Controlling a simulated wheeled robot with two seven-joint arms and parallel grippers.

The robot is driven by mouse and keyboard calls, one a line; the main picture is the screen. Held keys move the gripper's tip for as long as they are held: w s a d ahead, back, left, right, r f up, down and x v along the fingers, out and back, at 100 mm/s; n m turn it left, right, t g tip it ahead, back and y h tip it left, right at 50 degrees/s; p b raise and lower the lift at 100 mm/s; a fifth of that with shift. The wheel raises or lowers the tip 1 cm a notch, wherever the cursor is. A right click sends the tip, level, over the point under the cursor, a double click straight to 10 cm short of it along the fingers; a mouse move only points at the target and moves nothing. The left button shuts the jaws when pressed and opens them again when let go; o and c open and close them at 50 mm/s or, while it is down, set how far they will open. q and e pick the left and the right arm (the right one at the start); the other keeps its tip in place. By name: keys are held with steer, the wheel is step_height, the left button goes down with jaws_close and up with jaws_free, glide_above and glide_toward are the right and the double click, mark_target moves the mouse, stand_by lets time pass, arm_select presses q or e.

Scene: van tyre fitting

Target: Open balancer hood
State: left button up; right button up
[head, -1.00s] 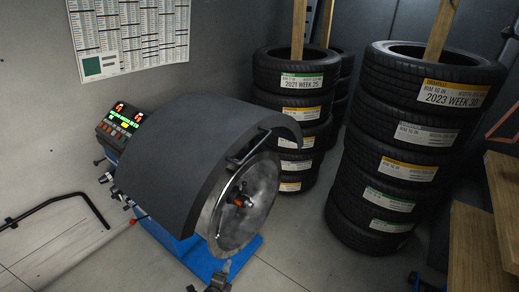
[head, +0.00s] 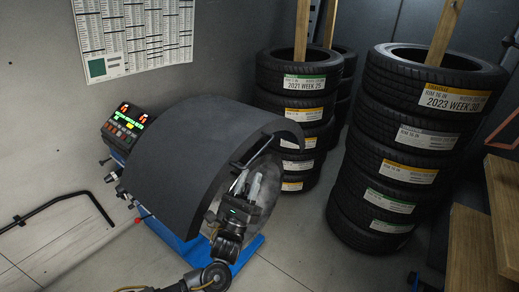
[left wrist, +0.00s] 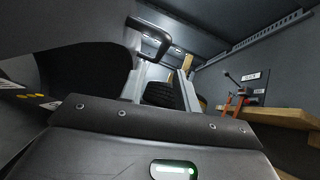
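The balancer hood (head: 185,140) is a dark grey curved cover, lowered over the top of the balancer's wheel side. Its black bar handle (head: 257,147) is on the front face, and it also shows in the left wrist view (left wrist: 163,43). My left gripper (head: 248,178) is just below the handle, in front of the balancer disc, with its fingers pointing up. In the left wrist view the two fingers (left wrist: 160,75) are spread with nothing between them, and the handle lies beyond their tips. My right gripper is not in view.
The balancer's control panel (head: 125,125) with lit digits is left of the hood. A tall tyre stack (head: 405,150) stands right, another (head: 300,115) behind the balancer. Wooden boards (head: 480,250) are at the lower right. A black bent bar (head: 65,200) is at the left.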

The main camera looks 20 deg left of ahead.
mark_target(258, 155)
arm_select(q)
steer(key=p+x, duration=0.2)
steer(key=x, duration=0.6)
steer(key=shift+w+r, duration=0.2)
steer(key=shift+w, duration=0.1)
steer(key=shift+c, duration=0.4)
jaws_close()
